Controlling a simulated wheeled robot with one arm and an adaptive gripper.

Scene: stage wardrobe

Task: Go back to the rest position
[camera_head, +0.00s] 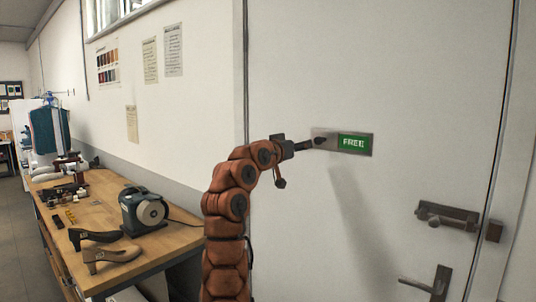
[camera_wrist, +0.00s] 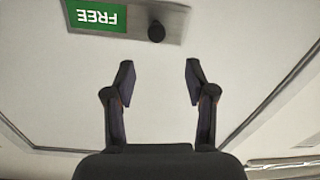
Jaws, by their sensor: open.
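My gripper (camera_wrist: 158,82) is open, and its two dark fingers stand apart with nothing between them in the wrist view. In the head view my arm reaches up to the white door (camera_head: 420,90), with my gripper (camera_head: 314,144) in front of the sign plate. The metal plate (camera_head: 364,150) carries a green panel (camera_head: 354,142) reading FREE. A dark round knob (camera_wrist: 156,31) sits on the plate beside the green panel in the wrist view. The fingertips appear apart from the knob there. In the head view the gripper end partly covers the knob area, and contact cannot be told.
A sliding bolt (camera_head: 447,215) and a lever handle (camera_head: 428,287) sit lower right on the door. A wooden workbench (camera_head: 165,240) along the left wall holds a grinder (camera_head: 143,210), shoes (camera_head: 105,254) and small items. Floor (camera_head: 18,235) shows clear at the far left.

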